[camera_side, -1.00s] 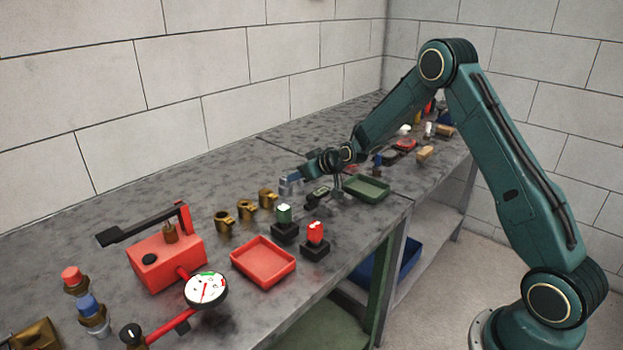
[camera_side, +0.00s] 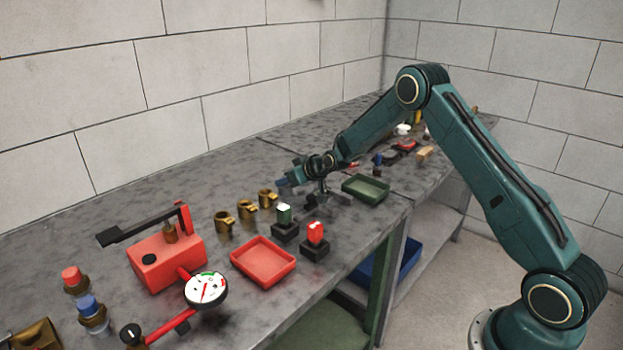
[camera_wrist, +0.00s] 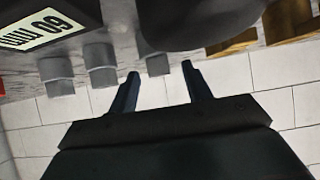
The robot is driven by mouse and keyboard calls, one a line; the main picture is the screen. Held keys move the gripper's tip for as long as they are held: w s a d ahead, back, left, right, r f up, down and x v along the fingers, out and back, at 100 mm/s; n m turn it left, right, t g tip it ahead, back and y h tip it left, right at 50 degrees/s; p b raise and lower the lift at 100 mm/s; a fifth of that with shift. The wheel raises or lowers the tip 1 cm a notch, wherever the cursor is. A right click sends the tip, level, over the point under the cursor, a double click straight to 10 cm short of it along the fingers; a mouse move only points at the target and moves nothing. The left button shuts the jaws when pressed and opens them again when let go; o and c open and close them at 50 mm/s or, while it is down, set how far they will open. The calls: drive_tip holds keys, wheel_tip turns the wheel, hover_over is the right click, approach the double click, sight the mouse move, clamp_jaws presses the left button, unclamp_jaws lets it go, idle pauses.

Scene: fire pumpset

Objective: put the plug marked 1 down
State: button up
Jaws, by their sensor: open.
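My gripper (camera_side: 283,182) is low over the bench, just behind the row of brass fittings, pointing left in the side view. Its two dark fingers (camera_wrist: 160,88) stand apart in the wrist view, with nothing held between them. A small grey cylinder (camera_wrist: 158,65) shows beyond the gap. I cannot make out a mark 1 on anything, so I cannot tell which thing is the plug.
A red tray (camera_side: 263,283) and a green tray (camera_side: 366,200) lie on the bench. Several brass fittings (camera_side: 246,210) stand left of the gripper. A red pump (camera_side: 168,265) with a gauge (camera_side: 205,289) is at front left. A black labelled thing (camera_wrist: 45,30) hangs into the wrist view.

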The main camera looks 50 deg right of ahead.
drive_tip(key=shift+w+f, duration=0.35)
drive_tip(key=shift+w, duration=0.1)
drive_tip(key=shift+r, duration=0.1)
clamp_jaws()
